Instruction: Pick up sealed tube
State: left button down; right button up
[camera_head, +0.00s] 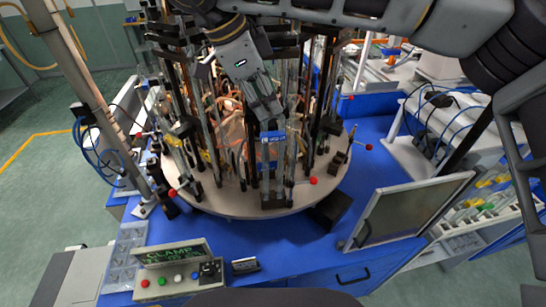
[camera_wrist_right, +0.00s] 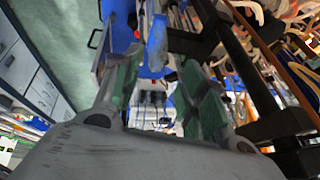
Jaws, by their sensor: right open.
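My right gripper (camera_head: 264,112) reaches down from the top over the front of the round machine. Its two green-padded fingers are open in the right wrist view (camera_wrist_right: 158,80). A clear, bluish glass tube (camera_wrist_right: 157,45) appears beyond and between the fingertips in that view; no finger visibly touches it. In the head view, slim upright glass tubes stand in holders around the round machine plate (camera_head: 235,207). A blue holder (camera_head: 272,155) stands just below my right fingertips. I cannot tell for sure which tube is sealed. My left gripper is not in view.
Dark upright rods and clamps crowd the machine around my right gripper. A control panel (camera_head: 178,278) with coloured buttons sits on the blue table (camera_head: 275,250) at the front. A framed panel (camera_head: 412,212) stands at the right. The table between them is mostly clear.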

aim_at(271, 114)
jog(key=shift+f, duration=0.25)
jog(key=shift+d, duration=0.1)
jog(key=shift+p+x, duration=0.6)
jog(key=shift+x, duration=0.65)
jog(key=shift+p+x, duration=0.3)
jog(key=shift+x, duration=1.05)
jog(key=shift+s, duration=0.1)
grip_shut()
jog(key=shift+d, duration=0.1)
